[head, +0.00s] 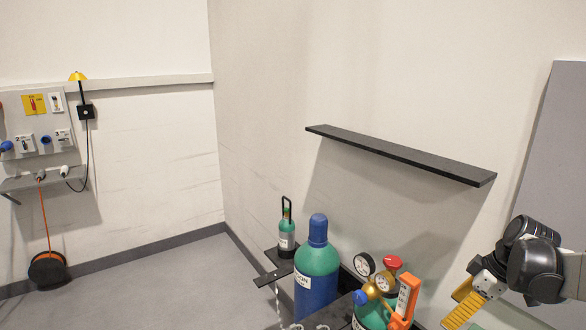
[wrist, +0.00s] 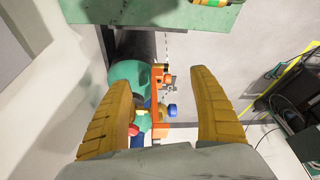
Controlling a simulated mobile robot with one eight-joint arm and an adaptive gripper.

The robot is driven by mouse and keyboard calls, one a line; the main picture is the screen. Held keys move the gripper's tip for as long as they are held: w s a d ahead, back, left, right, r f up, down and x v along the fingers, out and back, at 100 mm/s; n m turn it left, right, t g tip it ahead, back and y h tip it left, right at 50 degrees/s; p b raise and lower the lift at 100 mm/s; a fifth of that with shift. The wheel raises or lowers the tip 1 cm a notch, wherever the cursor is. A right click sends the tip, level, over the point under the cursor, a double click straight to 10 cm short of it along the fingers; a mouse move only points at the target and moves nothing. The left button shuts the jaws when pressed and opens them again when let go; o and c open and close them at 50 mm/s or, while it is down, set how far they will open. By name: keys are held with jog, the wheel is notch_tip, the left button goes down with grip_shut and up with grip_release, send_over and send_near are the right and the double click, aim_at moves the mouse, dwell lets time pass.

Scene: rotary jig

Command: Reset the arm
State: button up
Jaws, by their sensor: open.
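My gripper (head: 464,304) is at the lower right of the head view, its yellow fingers pointing down and to the left. In the wrist view my gripper (wrist: 162,82) is open, with its two yellow fingers wide apart and nothing held between them. Beyond the gap between the fingers are a teal cylinder (wrist: 127,78), an orange bar (wrist: 156,93) and a blue knob (wrist: 173,109). In the head view the gripper is to the right of the orange handle piece (head: 406,296) on the gauged cylinder and apart from it.
A blue-green cylinder (head: 317,270) and a small green bottle (head: 287,232) stand left of the gauges (head: 382,281). A black shelf (head: 395,154) juts from the wall above. A wall panel (head: 30,122) with fittings is at far left. Open floor (head: 180,280) lies between.

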jog(key=s+a+r+m+t+h+b, duration=0.1)
jog(key=s+a+r+m, duration=0.1)
jog(key=s+a+r, duration=0.3)
jog(key=s+a+m+t+h+b, duration=0.1)
jog(key=s+a+m, duration=0.2)
jog(key=a, duration=0.4)
jog(key=s+a+f+m+t+h+b, duration=0.1)
jog(key=s+a+m+t, duration=0.1)
jog(key=s+a+m, duration=0.2)
jog(key=s+a, duration=0.3)
jog(key=s, duration=0.2)
jog(key=shift+a+m+t, duration=0.25)
jog(key=shift+m+t, duration=0.05)
jog(key=shift+m, duration=0.1)
